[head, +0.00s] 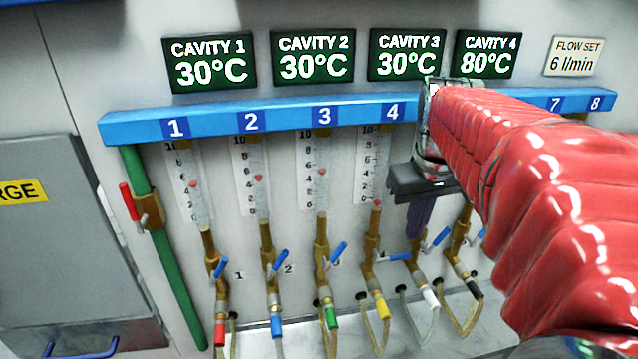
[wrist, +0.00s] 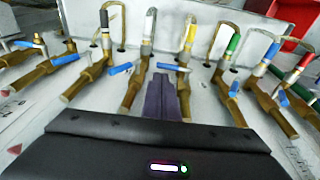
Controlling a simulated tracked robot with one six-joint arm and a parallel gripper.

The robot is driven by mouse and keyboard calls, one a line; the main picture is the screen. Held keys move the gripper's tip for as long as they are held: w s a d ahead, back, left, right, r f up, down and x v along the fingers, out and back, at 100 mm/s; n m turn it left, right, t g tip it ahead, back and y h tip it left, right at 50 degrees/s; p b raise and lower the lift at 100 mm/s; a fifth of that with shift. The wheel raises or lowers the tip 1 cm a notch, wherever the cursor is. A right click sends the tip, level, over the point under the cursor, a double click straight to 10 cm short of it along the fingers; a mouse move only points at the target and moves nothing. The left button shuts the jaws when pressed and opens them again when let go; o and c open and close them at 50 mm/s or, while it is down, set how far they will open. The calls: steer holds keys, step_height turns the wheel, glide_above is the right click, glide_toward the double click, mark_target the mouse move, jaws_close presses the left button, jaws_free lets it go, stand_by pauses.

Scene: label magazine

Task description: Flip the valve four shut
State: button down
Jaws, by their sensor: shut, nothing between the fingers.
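Valve four, on the brass column with the yellow coupling, has a blue handle (head: 398,257) that lies nearly level, across its pipe. The other handles in the row are tilted more steeply. In the wrist view, valve four's handle (wrist: 173,67) also lies crosswise, just beyond the fingertips. My gripper (head: 416,235) is shut and empty. Its dark purple fingers point down, above and slightly right of that handle. In the wrist view, the shut fingertips (wrist: 162,78) are close to the handle; I cannot tell whether they touch it.
Valve three's handle (head: 337,252) stands to the left and valve five's handle (head: 440,237) close to the right. A blue numbered rail (head: 280,115) runs above. Hoses hang below the couplings. A green pipe with a red handle (head: 129,201) is at far left.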

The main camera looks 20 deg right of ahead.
steer(key=d+v, duration=0.1)
steer(key=v, duration=0.7)
steer(key=shift+s+a+r, duration=0.15)
steer(key=shift+a+r, duration=0.15)
steer(key=a+f+m+t, duration=0.2)
steer(key=a+f, duration=0.4)
steer(key=f, duration=0.3)
steer(key=s+a+f+n, duration=0.2)
steer(key=a+f, duration=0.1)
steer(key=a, duration=0.4)
steer(key=s+a+f+n+t+y, duration=0.1)
steer(key=s+a+f+n, duration=0.1)
steer(key=a, duration=0.5)
steer(key=shift+s+a+f+t, duration=0.3)
steer(key=shift+s+a+f, duration=0.1)
steer(key=shift+s, duration=0.1)
